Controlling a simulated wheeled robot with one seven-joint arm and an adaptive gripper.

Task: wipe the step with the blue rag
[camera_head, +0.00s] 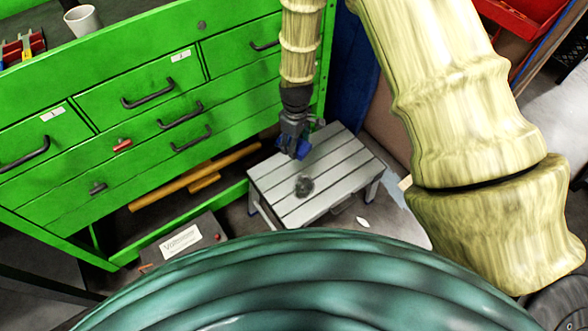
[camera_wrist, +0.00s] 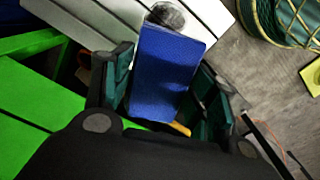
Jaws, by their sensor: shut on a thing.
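The step (camera_head: 334,163) is a low, light-grey slatted platform on the floor in front of the green cabinet. A dark round smudge (camera_head: 304,186) lies on its top, and it also shows at the top of the wrist view (camera_wrist: 167,15). My gripper (camera_head: 296,145) hangs over the back left part of the step. It is shut on the blue rag (camera_wrist: 165,70), which sits between the fingers and extends toward the smudge in the wrist view. In the head view only a small part of the blue rag (camera_head: 303,149) shows. I cannot tell whether it touches the step.
The green drawer cabinet (camera_head: 150,130) stands close on the left, with protruding handles. A dark box with a white label (camera_head: 180,243) lies on the floor left of the step. A white cup (camera_head: 83,20) stands on the cabinet. Bare floor shows right of the step.

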